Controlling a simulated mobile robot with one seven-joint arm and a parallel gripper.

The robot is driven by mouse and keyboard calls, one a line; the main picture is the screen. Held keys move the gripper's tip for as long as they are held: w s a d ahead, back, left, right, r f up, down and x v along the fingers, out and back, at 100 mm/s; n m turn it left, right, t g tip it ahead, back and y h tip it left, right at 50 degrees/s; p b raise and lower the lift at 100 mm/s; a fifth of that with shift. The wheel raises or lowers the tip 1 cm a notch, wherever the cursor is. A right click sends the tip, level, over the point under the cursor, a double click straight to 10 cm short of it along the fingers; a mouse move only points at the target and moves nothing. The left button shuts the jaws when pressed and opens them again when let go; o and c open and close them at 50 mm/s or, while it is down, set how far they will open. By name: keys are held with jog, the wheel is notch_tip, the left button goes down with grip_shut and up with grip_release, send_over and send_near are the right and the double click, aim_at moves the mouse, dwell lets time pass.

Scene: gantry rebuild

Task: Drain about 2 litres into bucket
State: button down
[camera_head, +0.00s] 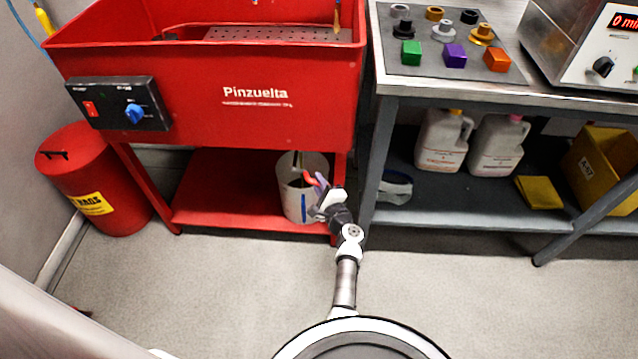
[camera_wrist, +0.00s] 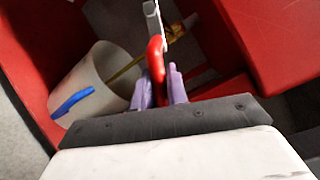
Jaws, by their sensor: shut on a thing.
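A pale bucket (camera_head: 299,206) stands on the red lower shelf under the red parts washer (camera_head: 300,110). The bucket also shows at the left in the wrist view (camera_wrist: 88,73), with a blue strip on its side. My gripper (camera_head: 319,186) is beside the bucket, at its right. In the wrist view its purple fingers (camera_wrist: 158,86) are shut on a red lever (camera_wrist: 156,58). A brass-coloured fitting (camera_wrist: 175,32) lies behind the lever. A thin yellowish line (camera_wrist: 127,68) runs from near the fitting into the bucket; it looks like a liquid stream. The liquid level is not readable.
A red bin (camera_head: 90,180) stands at the left. A grey workbench (camera_head: 450,95) is at the right, with two jugs (camera_head: 440,140) (camera_head: 497,145) and a yellow box (camera_head: 600,165) on its lower shelf. The washer's right leg is close to my gripper. The front floor is clear.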

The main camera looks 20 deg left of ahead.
jog(key=r+n+p, duration=0.1)
jog(key=r+h+p, duration=0.1)
jog(key=shift+d+n+g+p, duration=0.2)
jog(key=shift+n+g+p, duration=0.1)
jog(key=shift+n+p, duration=0.1)
jog(key=shift+r+n+g+h+p, duration=0.3)
jog(key=shift+r+n+h+p, duration=0.15)
jog(key=shift+n+p, duration=0.45)
jog(key=c, duration=1.4)
grip_release()
